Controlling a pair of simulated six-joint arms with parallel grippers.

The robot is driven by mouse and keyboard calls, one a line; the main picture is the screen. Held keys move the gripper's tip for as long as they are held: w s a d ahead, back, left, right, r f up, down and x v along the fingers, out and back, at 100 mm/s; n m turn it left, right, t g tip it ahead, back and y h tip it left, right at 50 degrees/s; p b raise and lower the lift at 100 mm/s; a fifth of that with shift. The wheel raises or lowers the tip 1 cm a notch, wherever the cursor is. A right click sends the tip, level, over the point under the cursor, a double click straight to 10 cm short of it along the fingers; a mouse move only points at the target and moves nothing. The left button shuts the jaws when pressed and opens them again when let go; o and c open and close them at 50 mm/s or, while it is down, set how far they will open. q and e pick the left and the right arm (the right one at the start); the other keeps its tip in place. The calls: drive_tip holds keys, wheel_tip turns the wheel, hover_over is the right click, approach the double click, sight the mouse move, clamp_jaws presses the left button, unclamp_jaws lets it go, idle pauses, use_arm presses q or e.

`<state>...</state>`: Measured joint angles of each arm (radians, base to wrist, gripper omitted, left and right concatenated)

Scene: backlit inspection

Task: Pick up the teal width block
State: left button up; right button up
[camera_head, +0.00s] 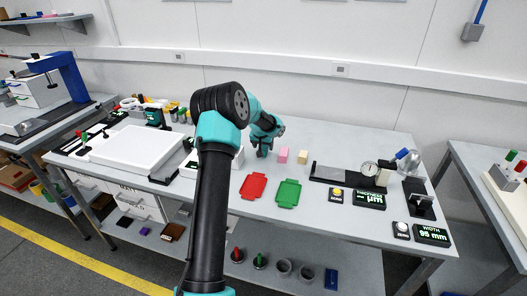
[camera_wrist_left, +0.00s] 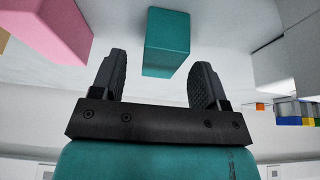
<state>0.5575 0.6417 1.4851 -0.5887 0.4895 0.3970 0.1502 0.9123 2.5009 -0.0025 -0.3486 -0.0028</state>
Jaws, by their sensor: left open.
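The teal width block (camera_wrist_left: 167,40) shows in the left wrist view, ahead of my left gripper (camera_wrist_left: 160,64), in line with the gap between its two fingers. The fingers are apart and nothing is clamped between them. In the head view my left gripper (camera_head: 263,150) points down at the table, left of the pink block; I cannot make out the teal block there, as the teal gripper and arm cover that spot. The pink block (camera_head: 283,155) is beside it and also shows in the wrist view (camera_wrist_left: 55,25). My right gripper is not in view.
A beige block (camera_head: 302,157) stands right of the pink one. A red tray (camera_head: 253,187) and a green tray (camera_head: 289,193) lie in front. A dial gauge (camera_head: 369,168) and digital displays (camera_head: 432,235) are at right. A white light box (camera_head: 130,148) is at left.

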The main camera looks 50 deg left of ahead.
use_arm(q)
drive_tip(key=shift+x, duration=0.95)
drive_tip(key=c, duration=1)
drive_tip(key=shift+c, duration=0.2)
drive_tip(key=shift+r, duration=0.2)
drive_tip(key=shift+r, duration=1.5)
drive_tip(key=shift+s+d+r, duration=0.15)
drive_tip(key=shift+s+d, duration=0.05)
drive_tip(key=s+d, duration=0.3)
drive_tip(key=d, duration=0.1)
drive_tip(key=s+d+r, duration=0.1)
drive_tip(key=s+d, duration=0.6)
drive_tip(key=shift+s+d+r, duration=0.1)
drive_tip(key=shift+d+r, duration=0.1)
drive_tip(key=shift+d, duration=0.1)
